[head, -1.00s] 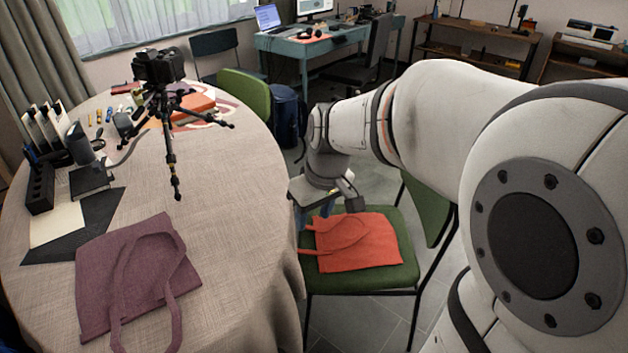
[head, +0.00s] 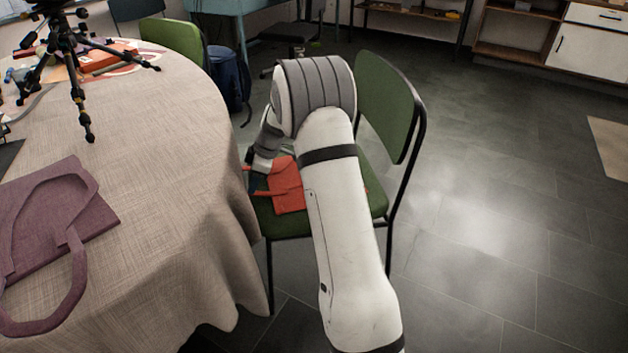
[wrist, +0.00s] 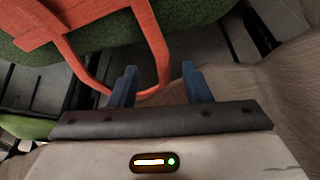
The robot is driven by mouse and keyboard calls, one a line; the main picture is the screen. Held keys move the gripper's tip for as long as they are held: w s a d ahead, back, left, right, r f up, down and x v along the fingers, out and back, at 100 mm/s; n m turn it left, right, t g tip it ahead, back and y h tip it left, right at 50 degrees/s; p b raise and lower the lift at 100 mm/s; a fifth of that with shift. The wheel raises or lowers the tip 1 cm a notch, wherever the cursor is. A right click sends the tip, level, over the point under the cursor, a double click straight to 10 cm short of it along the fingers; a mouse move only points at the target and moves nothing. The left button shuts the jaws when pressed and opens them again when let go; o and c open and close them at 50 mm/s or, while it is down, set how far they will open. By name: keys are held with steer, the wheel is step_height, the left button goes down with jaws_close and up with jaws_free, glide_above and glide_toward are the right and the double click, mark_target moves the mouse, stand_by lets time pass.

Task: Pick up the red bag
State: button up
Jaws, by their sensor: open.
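The red bag (head: 287,185) lies on the green chair seat, partly hidden behind my arm in the head view. In the wrist view the bag (wrist: 80,12) is at the top left, and its strap handle (wrist: 158,45) hangs in a loop toward my gripper (wrist: 160,68). The two blue fingers are apart. The bottom of the handle loop shows between the fingers, close to the left one; I cannot tell whether it touches. In the head view my gripper is mostly hidden behind my arm, at the left side of the seat.
The green chair (head: 388,105) stands beside the cloth-covered round table (head: 175,170). A purple bag (head: 60,215) and a black tripod (head: 72,75) are on the table. A blue backpack (head: 228,80) is behind. The floor (head: 500,220) on the right is clear.

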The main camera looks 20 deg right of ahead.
steer(key=b+x, duration=0.2)
steer(key=x, duration=0.4)
steer(key=shift+b, duration=0.3)
steer(key=shift+c, duration=0.5)
jaws_close()
